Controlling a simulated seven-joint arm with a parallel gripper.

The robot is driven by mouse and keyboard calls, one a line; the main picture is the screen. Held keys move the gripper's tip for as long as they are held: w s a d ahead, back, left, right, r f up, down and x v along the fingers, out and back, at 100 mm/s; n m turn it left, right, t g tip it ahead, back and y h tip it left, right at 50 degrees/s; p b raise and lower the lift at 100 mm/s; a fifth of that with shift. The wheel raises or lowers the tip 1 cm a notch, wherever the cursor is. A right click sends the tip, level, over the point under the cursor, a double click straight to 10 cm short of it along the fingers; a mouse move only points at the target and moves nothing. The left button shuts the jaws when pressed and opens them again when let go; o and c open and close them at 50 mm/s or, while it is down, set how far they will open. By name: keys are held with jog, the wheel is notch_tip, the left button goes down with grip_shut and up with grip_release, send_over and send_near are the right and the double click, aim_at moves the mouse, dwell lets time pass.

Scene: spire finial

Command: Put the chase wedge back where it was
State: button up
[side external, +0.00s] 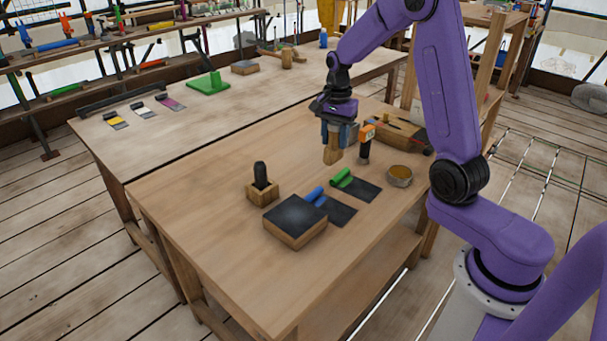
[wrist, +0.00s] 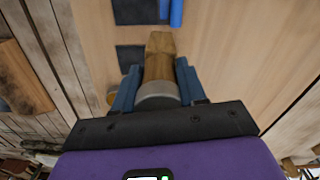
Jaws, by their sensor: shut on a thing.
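The chase wedge, a brown wooden piece (side external: 333,154) with a flattened tip, hangs below my gripper (side external: 338,137) above the wooden bench in the side view. In the wrist view the wedge (wrist: 160,52) points away from my gripper (wrist: 157,84), with a grey band near its base. The blue fingers are shut on it, one on each side. Its tip looks clear of the bench top, but the exact height is hard to tell. Its base is partly hidden by the gripper.
Near the gripper are an orange-and-black tool (side external: 365,142), a wooden box (side external: 398,132), a round tin (side external: 399,177), and green (side external: 341,176) and blue (side external: 315,194) rolls beside dark sheets. A slate-topped block (side external: 295,221) and a black-handled tool (side external: 261,175) stand nearer.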

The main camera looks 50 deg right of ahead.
jog(key=shift+w+a+r, duration=0.35)
jog(key=shift+a+r, duration=0.1)
jog(key=shift+w, duration=0.35)
jog(key=shift+w+d+f, duration=0.45)
jog(key=shift+w+f, duration=1.65)
jog(key=shift+w, duration=0.05)
jog(key=shift+w+d+f, duration=0.45)
jog(key=shift+w+f, duration=1.7)
jog(key=shift+w, duration=0.05)
jog(key=shift+w+d+f, duration=0.45)
jog(key=shift+w+f, duration=1.65)
jog(key=shift+w, duration=0.05)
jog(key=o, duration=1.2)
jog(key=shift+f, duration=0.15)
jog(key=shift+c, duration=0.2)
